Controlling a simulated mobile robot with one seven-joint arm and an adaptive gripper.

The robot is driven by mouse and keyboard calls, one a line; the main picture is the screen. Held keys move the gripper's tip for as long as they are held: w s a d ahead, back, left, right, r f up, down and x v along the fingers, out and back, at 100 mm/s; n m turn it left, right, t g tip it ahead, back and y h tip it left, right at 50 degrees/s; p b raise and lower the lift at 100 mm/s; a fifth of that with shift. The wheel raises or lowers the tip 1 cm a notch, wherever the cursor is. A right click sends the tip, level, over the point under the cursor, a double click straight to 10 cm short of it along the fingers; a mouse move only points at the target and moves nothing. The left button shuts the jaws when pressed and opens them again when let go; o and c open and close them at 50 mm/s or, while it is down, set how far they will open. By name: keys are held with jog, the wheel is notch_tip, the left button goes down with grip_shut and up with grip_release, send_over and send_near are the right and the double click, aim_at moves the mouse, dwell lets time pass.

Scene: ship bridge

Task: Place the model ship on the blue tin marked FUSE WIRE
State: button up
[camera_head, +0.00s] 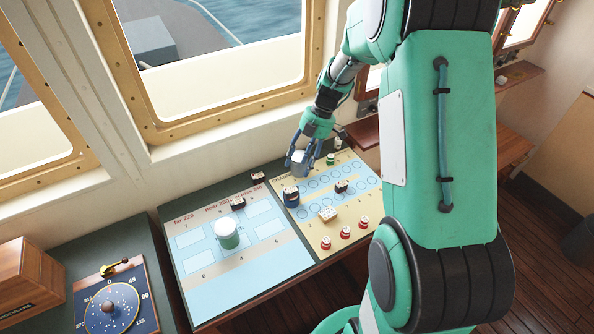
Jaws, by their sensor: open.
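My gripper (301,165) hangs over the far edge of the yellow chart board, with its fingers apart around or just in front of a pale grey cylinder (301,161); I cannot tell whether they touch it. A dark blue tin (291,197) stands on the board's left side, just below the gripper in the picture; its lettering is too small to read. A small dark piece with a white top (341,187), perhaps a model ship, lies right of the tin. A similar piece (238,203) lies on the light blue board. I cannot tell which is the model ship.
A green tin with a white top (228,234) stands on the light blue board (205,285). The yellow board (310,238) also holds a cream block (327,214), several red-and-white pieces (345,233) and a green one (330,160). My arm hides the board's right side.

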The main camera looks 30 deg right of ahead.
jog(key=shift+d+r, duration=0.25)
jog(key=shift+r, duration=0.35)
jog(key=s+a+r+m+t+h, duration=0.1)
jog(key=s+a+r+m, duration=0.35)
jog(key=r, duration=0.45)
jog(key=s+a+r+m+t+h, duration=0.1)
jog(key=s+a+r+m+h, duration=0.1)
jog(key=s+a+r+m, duration=0.35)
jog(key=s+a+r+m+t, duration=0.2)
jog(key=s+a+r+m, duration=0.1)
jog(key=s, duration=0.5)
jog(key=s+a+r+m+t+h, duration=0.1)
jog(key=s+a+r+m, duration=0.2)
jog(key=s, duration=0.6)
notch_tip(320, 180, up, 3)
jog(key=m, duration=0.2)
jog(key=shift+s+a+r+m+t, duration=0.15)
jog(key=shift+s+a+m+t, duration=0.1)
jog(key=shift+a+m+t, duration=0.15)
